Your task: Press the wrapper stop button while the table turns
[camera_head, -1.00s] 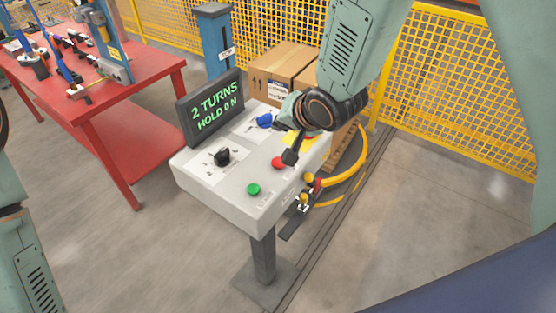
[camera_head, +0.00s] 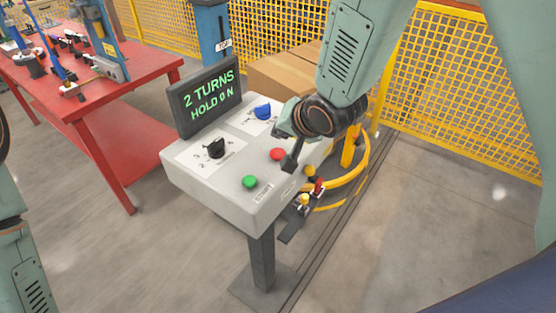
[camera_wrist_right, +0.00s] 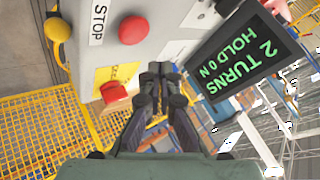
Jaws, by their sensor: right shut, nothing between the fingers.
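The grey control box (camera_head: 222,190) stands on a post. Its round red stop button (camera_head: 278,154) is on the top face and also shows beside the STOP label in the right wrist view (camera_wrist_right: 132,30). My right gripper (camera_head: 290,165) is shut and empty, its fingertips close beside the red button in the head view. In the wrist view the fingertips (camera_wrist_right: 160,70) appear below and right of the button, apart from it in the picture; contact is not visible. Cartons (camera_head: 282,74) on the wrapper stand behind the box. My left gripper is out of view.
The display (camera_head: 208,100) reads "2 TURNS HOLD 0 N". A green button (camera_head: 250,182), black knob (camera_head: 216,147) and blue knob (camera_head: 263,111) share the panel. A red knob on a yellow plate (camera_wrist_right: 113,92) is near my fingers. Yellow fencing (camera_head: 460,90) stands behind.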

